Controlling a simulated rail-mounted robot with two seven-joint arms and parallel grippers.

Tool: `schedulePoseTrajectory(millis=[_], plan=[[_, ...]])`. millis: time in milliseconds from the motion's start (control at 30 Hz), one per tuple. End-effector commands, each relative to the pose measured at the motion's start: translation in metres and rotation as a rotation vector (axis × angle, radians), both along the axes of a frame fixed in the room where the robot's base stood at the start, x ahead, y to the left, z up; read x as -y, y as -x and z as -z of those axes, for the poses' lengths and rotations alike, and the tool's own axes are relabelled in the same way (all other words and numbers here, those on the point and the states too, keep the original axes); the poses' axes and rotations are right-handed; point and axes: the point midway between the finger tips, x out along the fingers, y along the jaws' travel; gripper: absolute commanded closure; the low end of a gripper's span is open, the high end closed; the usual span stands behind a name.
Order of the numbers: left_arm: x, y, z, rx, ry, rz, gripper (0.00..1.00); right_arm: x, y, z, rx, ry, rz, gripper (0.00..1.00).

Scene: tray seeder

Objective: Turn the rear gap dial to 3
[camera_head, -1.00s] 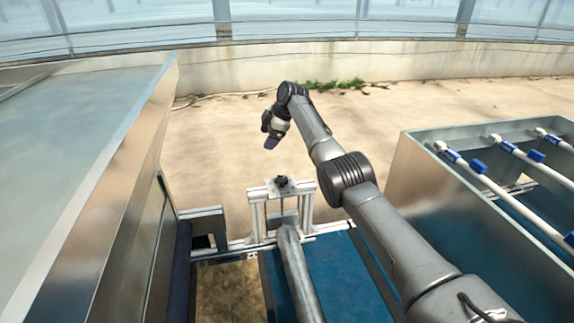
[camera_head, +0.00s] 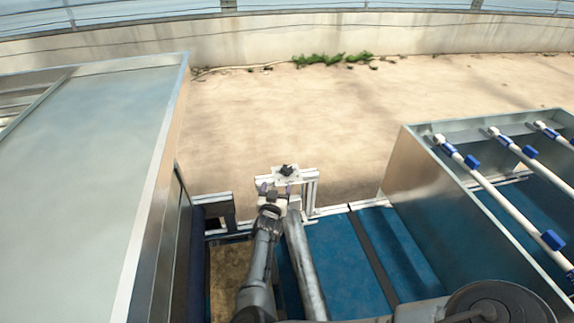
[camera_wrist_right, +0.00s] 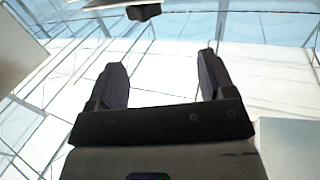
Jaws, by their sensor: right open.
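The rear gap dial is a small black knob (camera_head: 287,170) on a pale plate (camera_head: 279,180), on top of a metal frame in the middle of the head view. Its numbers are too small to read. My right gripper (camera_head: 275,188) is just in front of the dial and slightly left of it, apart from it as far as I can see. In the right wrist view my gripper (camera_wrist_right: 163,75) is open, with nothing between its two dark fingers. A dark piece (camera_wrist_right: 143,12) under a pale edge shows at the top there; I cannot tell if it is the dial. My left gripper is not in view.
A roller passes just right of my right forearm below the frame. A large metal housing (camera_head: 90,150) stands at left. An open metal bin (camera_head: 420,175) with white rods stands at right. A blue belt (camera_head: 340,265) lies between. The floor behind is clear.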

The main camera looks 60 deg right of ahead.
Motion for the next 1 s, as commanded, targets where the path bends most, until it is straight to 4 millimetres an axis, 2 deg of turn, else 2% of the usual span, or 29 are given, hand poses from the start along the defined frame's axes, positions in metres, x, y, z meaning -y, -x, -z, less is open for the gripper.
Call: schedulePoseTrajectory(millis=[33,100,200,700,1000], plan=[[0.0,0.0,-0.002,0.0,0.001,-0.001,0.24,-0.003,0.009,0.004,-0.004,0.006,0.016,0.24],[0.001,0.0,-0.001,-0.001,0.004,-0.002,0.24,-0.005,0.016,0.009,-0.005,0.014,0.029,0.24],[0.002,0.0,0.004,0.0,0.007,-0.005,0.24,0.002,0.018,0.013,-0.006,0.018,0.037,0.24],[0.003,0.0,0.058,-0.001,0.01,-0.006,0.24,0.084,-0.016,0.016,-0.004,0.018,0.037,0.24],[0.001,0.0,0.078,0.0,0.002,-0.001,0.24,0.113,-0.028,0.014,-0.006,0.017,0.035,0.24]])
